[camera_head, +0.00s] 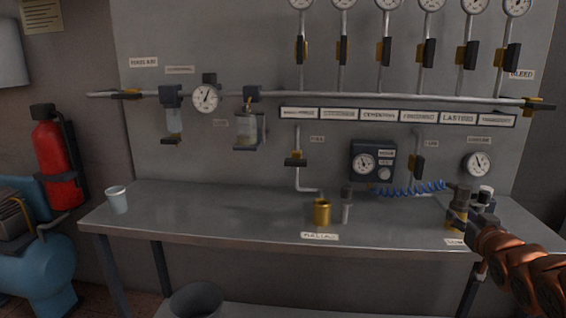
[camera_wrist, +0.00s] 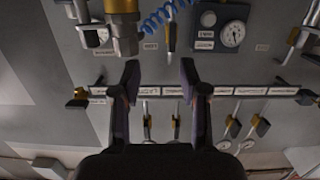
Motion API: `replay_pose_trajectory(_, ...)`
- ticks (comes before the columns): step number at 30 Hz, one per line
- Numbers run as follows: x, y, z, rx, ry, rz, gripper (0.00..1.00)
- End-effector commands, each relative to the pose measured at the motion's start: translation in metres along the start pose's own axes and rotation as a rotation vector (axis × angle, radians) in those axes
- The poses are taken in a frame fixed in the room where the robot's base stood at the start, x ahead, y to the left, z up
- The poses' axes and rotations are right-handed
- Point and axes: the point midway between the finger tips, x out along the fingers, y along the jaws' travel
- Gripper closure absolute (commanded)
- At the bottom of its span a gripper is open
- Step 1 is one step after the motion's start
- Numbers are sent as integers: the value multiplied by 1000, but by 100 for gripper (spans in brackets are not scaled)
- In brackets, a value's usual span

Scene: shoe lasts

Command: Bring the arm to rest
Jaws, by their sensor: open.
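My gripper (camera_wrist: 159,78) shows in the wrist view with its two dark fingers spread apart and nothing between them. In the head view my copper-coloured arm comes in from the lower right. My gripper (camera_head: 480,224) is at the right end of the bench, close to a brass and grey fitting (camera_head: 458,212); whether they touch cannot be told. The wrist view shows a brass and grey fitting (camera_wrist: 123,28) beyond the left finger, apart from it.
The grey bench (camera_head: 240,215) holds a pale cup (camera_head: 117,200) at left and a brass cylinder (camera_head: 322,212) near the middle. A blue coiled hose (camera_head: 410,189) runs to the fitting. Behind are a gauge box (camera_head: 372,162), pipes and valves. The bench's left-centre is clear.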

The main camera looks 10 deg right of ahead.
Motion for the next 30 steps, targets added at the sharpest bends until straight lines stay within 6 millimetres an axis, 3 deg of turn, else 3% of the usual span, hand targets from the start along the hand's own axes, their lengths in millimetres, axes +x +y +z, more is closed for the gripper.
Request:
replay_pose_trajectory(10,0,-47,44,-31,-241,10,56)
replay_pose_trajectory(16,-25,-96,89,-68,-492,9,56)
replay_pose_trajectory(23,-89,-152,141,-120,-808,-13,56)
replay_pose_trajectory(30,-186,-205,182,-181,-1136,-70,56)
